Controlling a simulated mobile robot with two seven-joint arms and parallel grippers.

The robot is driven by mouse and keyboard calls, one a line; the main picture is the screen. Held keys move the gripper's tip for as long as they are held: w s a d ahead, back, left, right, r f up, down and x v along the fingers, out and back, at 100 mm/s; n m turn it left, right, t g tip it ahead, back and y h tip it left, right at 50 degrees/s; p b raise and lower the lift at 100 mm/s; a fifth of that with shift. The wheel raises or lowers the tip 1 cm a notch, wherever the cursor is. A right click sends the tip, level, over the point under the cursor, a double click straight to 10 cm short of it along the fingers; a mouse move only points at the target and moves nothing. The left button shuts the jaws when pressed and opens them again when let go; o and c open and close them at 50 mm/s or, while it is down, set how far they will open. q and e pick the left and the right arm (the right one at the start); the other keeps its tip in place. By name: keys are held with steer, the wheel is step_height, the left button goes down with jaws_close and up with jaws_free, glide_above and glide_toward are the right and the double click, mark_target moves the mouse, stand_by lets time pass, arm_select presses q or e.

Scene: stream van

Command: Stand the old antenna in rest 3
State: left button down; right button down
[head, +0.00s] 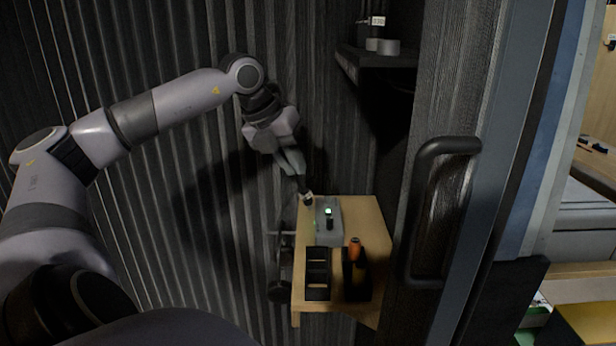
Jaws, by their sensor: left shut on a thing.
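My left gripper (300,174) is above the back left corner of a small wooden table, pointing down, shut on a small dark thing (308,199). This thing has a pale mark and appears to be the old antenna; most of it is too small or hidden to make out. A black rack (318,281) with several slots lies at the table's front left and may hold the rests; I cannot read any number on it. The held thing is apart from the rack, farther back. My right gripper is not in view.
A grey box (322,235) with a green light stands on the wooden table (369,217). An orange-topped item (355,246) stands by a black holder (355,281) at the right. A dark shelf (377,59) hangs above. A door handle (425,215) is close on the right.

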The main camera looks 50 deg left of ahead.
arm_select(q)
steer(key=s+a+r+g+y+b, duration=0.2)
steer(key=s+a+b, duration=0.2)
steer(key=s+a, duration=0.4)
steer(key=s, duration=0.2)
steer(key=shift+s+a+g, duration=0.3)
steer(key=shift+s+g, duration=0.05)
steer(key=shift+g, duration=0.05)
steer(key=shift+s, duration=0.1)
